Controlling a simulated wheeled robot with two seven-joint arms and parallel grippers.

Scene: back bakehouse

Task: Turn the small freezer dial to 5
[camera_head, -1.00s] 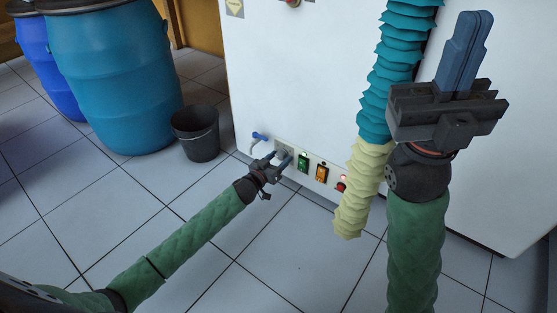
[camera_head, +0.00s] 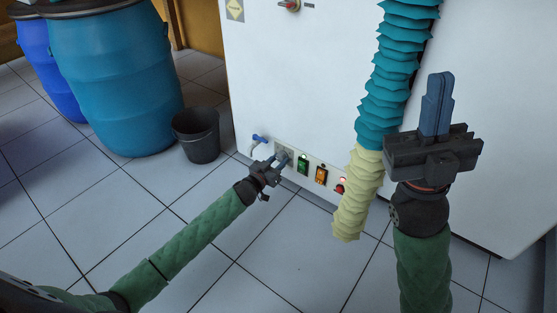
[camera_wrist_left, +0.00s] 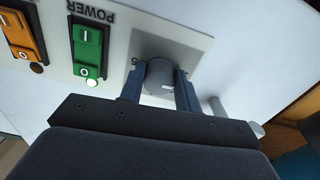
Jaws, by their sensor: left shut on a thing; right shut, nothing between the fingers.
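The freezer dial (camera_wrist_left: 158,76) is a round grey knob on a grey square plate at the end of the control strip. My left gripper (camera_wrist_left: 160,92) is shut on the dial, with one blue finger on each side of it. In the head view the left gripper (camera_head: 279,160) reaches low to the strip and mostly covers the dial. A "5" is partly visible on the plate beside the left finger in the wrist view; the dial's pointer cannot be made out. My right gripper (camera_head: 437,103) is shut and empty, raised at the right with its fingers up.
Beside the dial are a green POWER switch (camera_head: 303,166), an orange switch (camera_head: 321,176) and a red button (camera_head: 339,186). A blue-handled tap (camera_head: 259,139) is left of it. A ribbed hose (camera_head: 359,196) hangs at right. A black bucket (camera_head: 196,135) and blue barrels (camera_head: 115,75) stand left.

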